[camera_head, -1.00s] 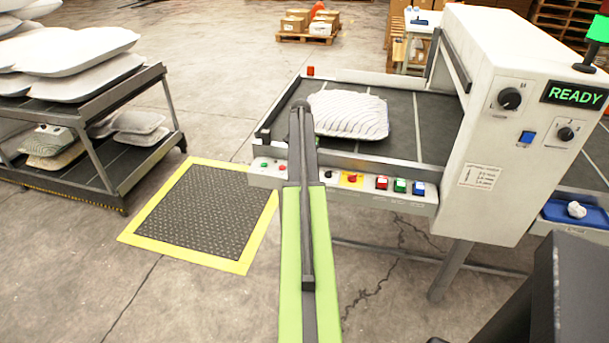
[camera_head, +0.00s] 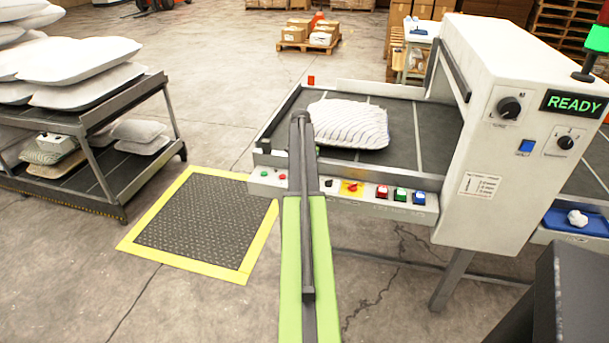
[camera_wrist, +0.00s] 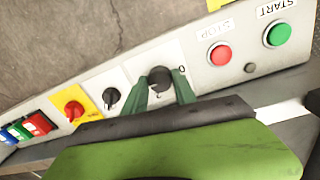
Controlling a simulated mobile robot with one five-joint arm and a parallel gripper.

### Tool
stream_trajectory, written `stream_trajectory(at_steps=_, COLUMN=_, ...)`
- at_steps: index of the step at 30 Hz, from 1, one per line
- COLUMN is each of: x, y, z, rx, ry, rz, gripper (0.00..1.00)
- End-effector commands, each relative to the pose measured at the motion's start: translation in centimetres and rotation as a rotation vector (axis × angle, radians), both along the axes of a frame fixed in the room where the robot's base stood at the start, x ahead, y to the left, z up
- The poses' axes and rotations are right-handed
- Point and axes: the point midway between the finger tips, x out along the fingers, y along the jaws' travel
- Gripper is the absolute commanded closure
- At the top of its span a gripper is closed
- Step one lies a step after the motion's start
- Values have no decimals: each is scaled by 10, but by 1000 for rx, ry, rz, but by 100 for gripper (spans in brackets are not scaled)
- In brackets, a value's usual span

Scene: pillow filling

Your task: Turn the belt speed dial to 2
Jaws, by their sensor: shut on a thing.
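A round black dial (camera_wrist: 160,78) on a white plate shows in the wrist view, with small marks around it that I cannot read clearly. I cannot make out a name for it. My gripper (camera_wrist: 161,92) has its two dark green fingers on either side of this dial and is shut on it. In the head view my arm hides the dial and the gripper's tips. The front control panel (camera_head: 262,183) runs along the near edge of the belt machine. Where the dial's pointer stands is not clear.
Beside the dial are a red stop button (camera_wrist: 220,54), a green start button (camera_wrist: 279,34), a smaller black knob (camera_wrist: 111,97) and a red knob on yellow (camera_wrist: 74,109). A striped pillow (camera_head: 350,124) lies on the belt (camera_head: 402,118). The display (camera_head: 573,103) reads READY.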

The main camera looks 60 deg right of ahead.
Motion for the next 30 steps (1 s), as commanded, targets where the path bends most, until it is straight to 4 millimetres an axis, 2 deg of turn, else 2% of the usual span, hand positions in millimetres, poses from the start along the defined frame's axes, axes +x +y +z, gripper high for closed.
stream_trajectory(at_steps=8, x=-1, y=0, z=0, rx=-1, ry=1, rz=148, gripper=100)
stream_trajectory(at_steps=30, x=-3, y=1, z=0, rx=0, ry=1, rz=804, gripper=100)
